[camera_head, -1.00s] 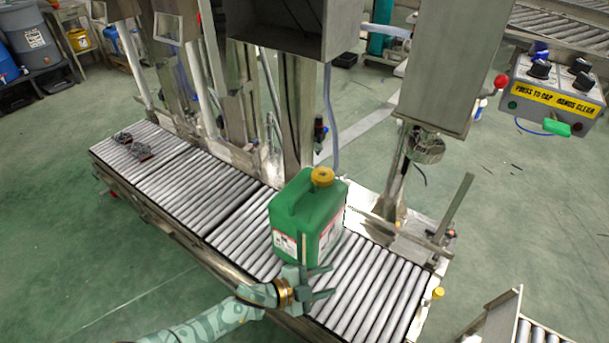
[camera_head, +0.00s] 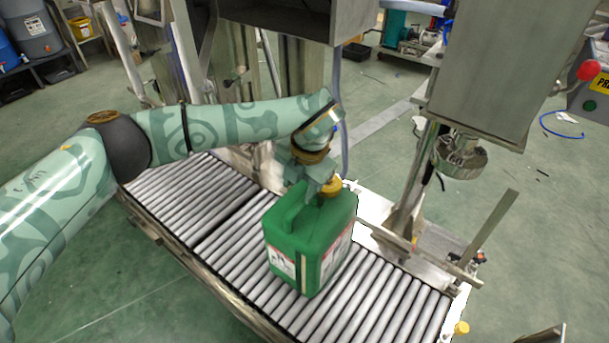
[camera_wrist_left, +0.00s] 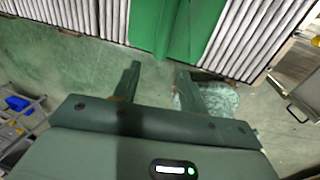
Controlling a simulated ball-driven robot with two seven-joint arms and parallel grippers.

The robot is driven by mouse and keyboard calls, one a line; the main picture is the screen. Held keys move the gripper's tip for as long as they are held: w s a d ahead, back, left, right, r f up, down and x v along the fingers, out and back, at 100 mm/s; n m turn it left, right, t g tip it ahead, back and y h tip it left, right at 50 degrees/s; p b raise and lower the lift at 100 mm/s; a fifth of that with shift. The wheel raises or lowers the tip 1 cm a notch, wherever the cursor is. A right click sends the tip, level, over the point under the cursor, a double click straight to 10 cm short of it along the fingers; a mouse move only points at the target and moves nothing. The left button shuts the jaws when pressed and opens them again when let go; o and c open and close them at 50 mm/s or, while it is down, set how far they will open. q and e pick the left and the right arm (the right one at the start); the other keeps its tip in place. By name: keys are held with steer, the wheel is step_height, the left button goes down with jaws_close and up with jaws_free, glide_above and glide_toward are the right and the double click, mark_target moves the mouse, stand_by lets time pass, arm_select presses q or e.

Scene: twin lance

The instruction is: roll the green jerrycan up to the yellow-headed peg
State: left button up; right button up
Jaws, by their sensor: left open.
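The green jerrycan (camera_head: 303,240) stands upright on the roller conveyor, with its yellow cap (camera_head: 332,187) on top. The yellow-headed peg (camera_head: 461,328) is at the conveyor's near right end, to the right of the jerrycan and apart from it. My left gripper (camera_head: 320,190) points down at the jerrycan's top, by the cap and partly over it. In the left wrist view its two fingers (camera_wrist_left: 158,75) are apart with nothing between them, and the green jerrycan (camera_wrist_left: 180,25) lies beyond the tips. I cannot tell whether they touch it. My right gripper is out of view.
The conveyor's rollers (camera_head: 380,300) are clear between jerrycan and peg. A metal post and round fitting (camera_head: 458,158) stand behind the conveyor's right part, and a slanted bar (camera_head: 487,235) rises near its right end. A control box (camera_head: 592,95) is at far right.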

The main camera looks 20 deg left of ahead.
mark_target(293, 211)
arm_select(q)
steer(key=f, duration=0.1)
steer(key=f+b, duration=0.1)
steer(key=f, duration=0.3)
steer(key=shift+w+a+f+b, duration=0.15)
steer(key=shift+a+b, duration=0.2)
steer(key=shift+a, duration=0.05)
steer(key=f+b, duration=0.1)
steer(key=f, duration=0.3)
steer(key=a+f+b, duration=0.1)
steer(key=f, duration=0.1)
steer(key=shift+w+a+b, duration=0.1)
steer(key=shift+w+b, duration=0.15)
steer(key=shift+b, duration=0.05)
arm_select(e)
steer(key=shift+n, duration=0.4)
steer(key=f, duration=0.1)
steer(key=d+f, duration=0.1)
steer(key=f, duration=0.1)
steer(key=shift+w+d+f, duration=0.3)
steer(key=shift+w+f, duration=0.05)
arm_select(q)
jaws_close()
